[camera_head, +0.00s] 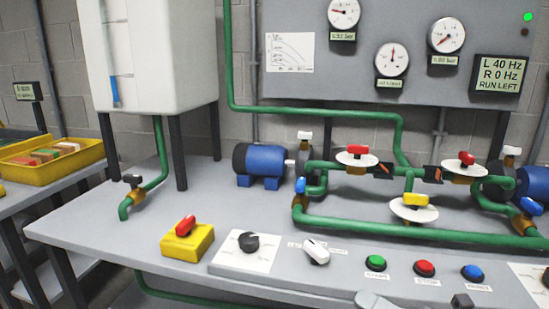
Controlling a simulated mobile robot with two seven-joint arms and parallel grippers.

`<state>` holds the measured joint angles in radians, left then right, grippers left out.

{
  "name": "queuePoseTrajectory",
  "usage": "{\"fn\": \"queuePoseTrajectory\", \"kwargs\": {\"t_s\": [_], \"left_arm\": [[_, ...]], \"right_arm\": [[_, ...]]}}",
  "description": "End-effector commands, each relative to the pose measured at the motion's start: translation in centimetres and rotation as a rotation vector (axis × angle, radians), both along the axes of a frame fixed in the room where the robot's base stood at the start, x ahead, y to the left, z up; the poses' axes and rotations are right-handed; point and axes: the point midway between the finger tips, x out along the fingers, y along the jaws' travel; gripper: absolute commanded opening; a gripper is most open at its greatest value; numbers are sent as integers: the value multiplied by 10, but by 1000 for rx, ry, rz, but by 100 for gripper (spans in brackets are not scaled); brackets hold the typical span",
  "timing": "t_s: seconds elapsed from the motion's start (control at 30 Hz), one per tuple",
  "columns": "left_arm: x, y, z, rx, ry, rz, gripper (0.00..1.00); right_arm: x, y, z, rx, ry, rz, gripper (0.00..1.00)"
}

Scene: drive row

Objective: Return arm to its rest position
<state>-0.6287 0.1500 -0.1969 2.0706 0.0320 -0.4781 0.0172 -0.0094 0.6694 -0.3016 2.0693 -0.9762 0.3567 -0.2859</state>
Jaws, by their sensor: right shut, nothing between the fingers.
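My right gripper (462,301) shows only as a small dark tip at the bottom edge, in front of the bench's button panel. It is shut with nothing in it. A pale rounded piece, likely part of my own arm, shows to its left at the same edge. The rest of the arm is below the picture. My left gripper is not in view.
The grey bench (95,220) carries a yellow box with a red switch (187,243), a black knob (248,241), a white lever (316,251) and green (376,262), red (424,268) and blue (473,272) buttons. Green pipes (400,231) with valves and blue pumps (265,162) stand behind.

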Motion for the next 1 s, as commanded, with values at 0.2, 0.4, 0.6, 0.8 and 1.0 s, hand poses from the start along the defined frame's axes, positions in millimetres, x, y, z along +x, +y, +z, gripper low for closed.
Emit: {"fn": "queuePoseTrajectory", "kwargs": {"t_s": [0.2,0.4,0.6,0.8,1.0], "left_arm": [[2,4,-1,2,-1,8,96],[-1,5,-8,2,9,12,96],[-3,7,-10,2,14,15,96],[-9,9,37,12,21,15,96],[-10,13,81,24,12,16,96]], "right_arm": [[0,-35,-76,631,583,-293,0],[-44,-55,-185,1108,1118,-593,0],[-126,-40,-274,1474,1583,-868,0],[-127,-44,-226,1474,1579,-874,0],[-129,-48,-182,1468,1564,-878,0]]}}
